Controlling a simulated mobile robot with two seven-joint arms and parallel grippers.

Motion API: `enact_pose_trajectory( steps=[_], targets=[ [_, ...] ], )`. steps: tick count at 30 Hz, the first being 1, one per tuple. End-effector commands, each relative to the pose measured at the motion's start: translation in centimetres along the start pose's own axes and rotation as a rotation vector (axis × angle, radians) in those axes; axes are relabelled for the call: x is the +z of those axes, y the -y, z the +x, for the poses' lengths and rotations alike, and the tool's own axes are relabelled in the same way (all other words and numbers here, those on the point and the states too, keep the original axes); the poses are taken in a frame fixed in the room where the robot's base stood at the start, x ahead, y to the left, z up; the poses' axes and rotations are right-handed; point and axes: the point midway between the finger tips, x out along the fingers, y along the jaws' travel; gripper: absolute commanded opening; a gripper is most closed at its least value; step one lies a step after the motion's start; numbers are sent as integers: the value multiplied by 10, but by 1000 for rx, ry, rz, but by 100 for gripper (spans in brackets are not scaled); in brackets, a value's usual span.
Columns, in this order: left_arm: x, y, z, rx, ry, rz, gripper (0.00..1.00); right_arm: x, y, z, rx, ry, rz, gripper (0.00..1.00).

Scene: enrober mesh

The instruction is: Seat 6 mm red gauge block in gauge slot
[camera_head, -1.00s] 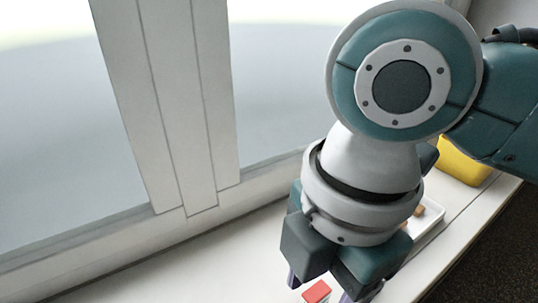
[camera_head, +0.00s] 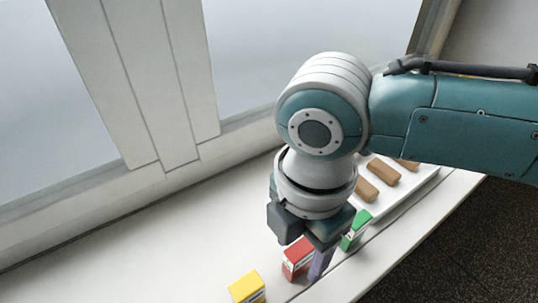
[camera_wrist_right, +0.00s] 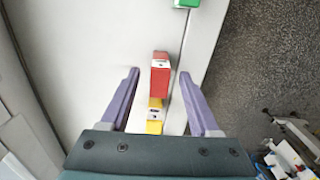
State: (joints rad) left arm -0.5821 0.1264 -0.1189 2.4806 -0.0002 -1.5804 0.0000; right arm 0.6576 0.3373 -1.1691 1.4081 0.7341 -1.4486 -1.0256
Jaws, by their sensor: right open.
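The red gauge block (camera_head: 298,254) stands on the white sill, between a yellow block (camera_head: 247,287) and a green block (camera_head: 355,231). My right gripper (camera_head: 305,264) points down at the red block, its fingers open. In the right wrist view the red block (camera_wrist_right: 160,76) lies between the two purple fingertips, with a gap on each side. The yellow block (camera_wrist_right: 155,117) shows behind it and the green block (camera_wrist_right: 187,3) at the top edge. In the head view one finger is mostly hidden. I cannot make out the gauge slot. My left gripper is not in view.
A white tray (camera_head: 402,193) with several brown bars stands behind my right arm. The window frame (camera_head: 150,170) borders the sill at the back. The sill is clear to the left, and its front edge drops to a dark speckled floor (camera_head: 440,250).

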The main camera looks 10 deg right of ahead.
Motion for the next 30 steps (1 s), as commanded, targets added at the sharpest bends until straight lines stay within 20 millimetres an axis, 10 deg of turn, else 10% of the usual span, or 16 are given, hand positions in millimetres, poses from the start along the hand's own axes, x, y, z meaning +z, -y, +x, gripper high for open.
enact_pose_trajectory(
  steps=[7, 23, 30],
  targets=[
    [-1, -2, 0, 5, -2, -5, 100, 0, 0, 2, 1, 0, -1, 61],
    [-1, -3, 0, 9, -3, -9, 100, 0, 0, 1, 1, 0, 0, 2],
    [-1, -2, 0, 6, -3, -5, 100, 0, 0, 1, 1, 0, 0, 0]
  ],
)
